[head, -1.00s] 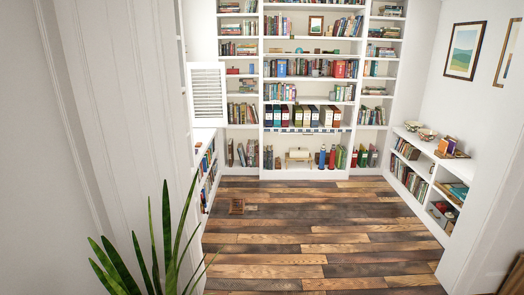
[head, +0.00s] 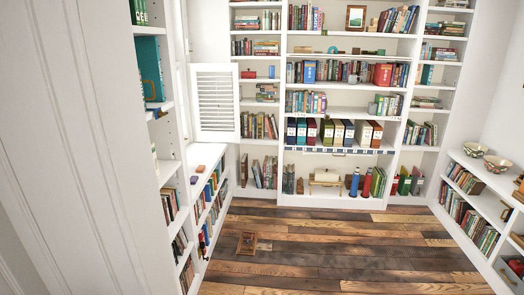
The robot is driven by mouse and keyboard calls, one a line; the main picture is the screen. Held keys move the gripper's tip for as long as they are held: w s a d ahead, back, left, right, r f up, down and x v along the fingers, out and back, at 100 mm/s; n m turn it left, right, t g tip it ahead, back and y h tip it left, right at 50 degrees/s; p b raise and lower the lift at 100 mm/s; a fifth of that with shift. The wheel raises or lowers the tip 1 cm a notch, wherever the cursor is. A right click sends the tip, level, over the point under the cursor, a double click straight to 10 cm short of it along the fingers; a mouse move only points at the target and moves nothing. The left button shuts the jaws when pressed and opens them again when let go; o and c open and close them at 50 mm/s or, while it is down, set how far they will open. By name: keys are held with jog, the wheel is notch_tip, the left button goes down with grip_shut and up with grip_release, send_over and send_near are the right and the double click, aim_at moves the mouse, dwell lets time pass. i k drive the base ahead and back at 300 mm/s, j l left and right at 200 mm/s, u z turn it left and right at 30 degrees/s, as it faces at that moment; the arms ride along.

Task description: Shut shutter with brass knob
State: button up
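A white louvered shutter (head: 215,101) stands swung open at the left in the head view, above the low left bookcase and in front of the back shelves. Its slatted face shows toward me. No brass knob can be made out at this distance. The window or frame it belongs to is mostly hidden by the left wall and its edge. My gripper is not in view.
A low bookcase (head: 196,175) runs along the left wall under the shutter. Tall shelves (head: 284,110) fill the back wall. A low shelf unit (head: 480,170) lines the right. A small wooden item (head: 246,243) lies on the plank floor (head: 345,250), otherwise clear.

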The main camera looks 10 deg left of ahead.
aim_at(208, 136)
jog(key=i, duration=2.1)
jog(key=i+l+u, duration=0.1)
jog(key=i+u, duration=0.3)
jog(key=i+l+u, duration=0.25)
jog(key=i+u, duration=0.2)
jog(key=i+l+u, duration=0.85)
jog(key=l, duration=0.2)
